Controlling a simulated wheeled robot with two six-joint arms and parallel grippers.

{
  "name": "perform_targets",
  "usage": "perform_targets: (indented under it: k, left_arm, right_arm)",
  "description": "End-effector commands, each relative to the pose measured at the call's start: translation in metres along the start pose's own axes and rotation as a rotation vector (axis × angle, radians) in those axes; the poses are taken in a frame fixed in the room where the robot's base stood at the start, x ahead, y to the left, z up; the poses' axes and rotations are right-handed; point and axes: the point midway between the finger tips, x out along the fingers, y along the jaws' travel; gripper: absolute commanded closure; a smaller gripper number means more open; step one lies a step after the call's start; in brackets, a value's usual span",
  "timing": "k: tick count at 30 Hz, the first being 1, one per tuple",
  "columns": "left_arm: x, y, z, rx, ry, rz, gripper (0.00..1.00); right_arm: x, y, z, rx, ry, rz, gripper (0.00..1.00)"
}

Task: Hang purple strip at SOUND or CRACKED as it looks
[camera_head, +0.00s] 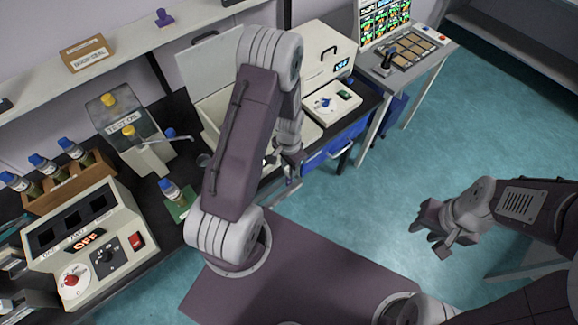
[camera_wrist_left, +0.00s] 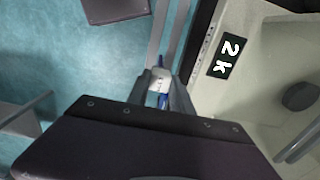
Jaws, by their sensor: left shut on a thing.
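My left gripper (camera_head: 286,178) hangs over the front edge of the dark bench, beside a pale machine, partly hidden by my own arm. In the left wrist view (camera_wrist_left: 165,92) its fingers are shut on a small white and blue thing (camera_wrist_left: 160,80) with a narrow tip; I cannot tell what it is. My right gripper (camera_head: 440,235) is at the right, over the teal floor, its fingers apart and empty. I cannot make out a purple strip, or places marked SOUND or CRACKED, in either view.
A control box (camera_head: 92,240) reading OFF, a wooden rack (camera_head: 68,190) of bottles, a tester (camera_head: 130,125) and a bottle (camera_head: 170,190) on a green mat crowd the bench. A blue drawer (camera_head: 330,152) is under it. A side table (camera_head: 420,60) stands beyond. The floor is open.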

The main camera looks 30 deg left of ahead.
Motion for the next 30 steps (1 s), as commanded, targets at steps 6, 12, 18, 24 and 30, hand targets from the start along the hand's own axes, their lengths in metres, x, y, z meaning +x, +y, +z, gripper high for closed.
perform_targets:
  k: [6,12,18,24,30]
  left_arm:
    - [0.013,0.000,0.000,0.000,0.000,0.000,1.00]
    - [0.023,0.000,0.000,0.000,0.000,0.000,1.00]
    - [0.033,0.000,0.000,0.000,0.000,0.000,1.00]
    - [0.043,0.000,0.000,0.000,0.000,0.000,1.00]
    - [0.053,0.000,0.000,0.000,0.001,0.000,1.00]
  right_arm:
    - [0.011,0.000,0.001,0.000,0.000,0.000,0.67]
    - [0.018,0.000,0.002,0.000,0.000,0.000,0.67]
    - [0.026,0.001,0.003,0.000,0.000,0.000,0.67]
    - [0.034,0.001,0.004,0.000,0.000,0.000,0.67]
    - [0.042,0.001,0.004,0.000,0.000,0.000,0.67]
